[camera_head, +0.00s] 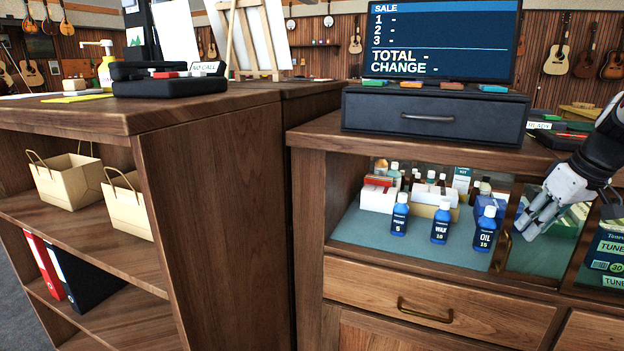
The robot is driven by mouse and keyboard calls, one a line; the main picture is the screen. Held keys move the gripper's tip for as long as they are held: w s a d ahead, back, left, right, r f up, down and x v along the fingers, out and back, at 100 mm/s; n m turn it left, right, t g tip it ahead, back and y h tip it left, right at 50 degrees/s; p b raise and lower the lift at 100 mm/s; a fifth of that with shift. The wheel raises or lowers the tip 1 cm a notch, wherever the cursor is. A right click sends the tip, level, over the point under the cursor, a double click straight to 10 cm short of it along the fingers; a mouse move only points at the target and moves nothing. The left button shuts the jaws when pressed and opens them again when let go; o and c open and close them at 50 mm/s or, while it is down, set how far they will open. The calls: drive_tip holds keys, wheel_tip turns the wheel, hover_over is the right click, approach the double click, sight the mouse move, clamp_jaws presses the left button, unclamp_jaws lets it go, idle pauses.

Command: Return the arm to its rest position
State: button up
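My gripper (535,215) is at the right side of the head view, in front of the glazed part of the counter. It points down and to the left, beside the blue bottle labelled OIL (486,229). A small gap shows between the fingers and that bottle. No held object shows at the fingertips. The fingers look close together, but I cannot tell whether they are open or shut. My arm comes in from the right edge, and most of it is outside the picture.
Blue bottles (440,223) stand at the front of the display shelf (415,246). A dark cash drawer (435,117) with a screen (440,40) sits on the counter (310,133). A dark case (170,87) lies on the left counter.

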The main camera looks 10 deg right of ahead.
drive_tip(key=s+a+r+g+y, duration=0.1)
drive_tip(key=s+a+r, duration=0.15)
drive_tip(key=a, duration=1.05)
drive_tip(key=s+a+r+g, duration=0.1)
drive_tip(key=s+a, duration=0.3)
drive_tip(key=a, duration=0.8)
drive_tip(key=s+a+f+g+h, duration=0.1)
drive_tip(key=s+a+f, duration=0.2)
drive_tip(key=s+a, duration=0.5)
drive_tip(key=s+a+f+g, duration=0.1)
drive_tip(key=s+a+f, duration=0.25)
drive_tip(key=s, duration=0.85)
wheel_tip(320, 180, up, 35)
drive_tip(key=t+p, duration=0.3)
drive_tip(key=p, duration=2.9)
drive_tip(key=shift+w+t+p, duration=0.3)
drive_tip(key=shift+t+p, duration=0.1)
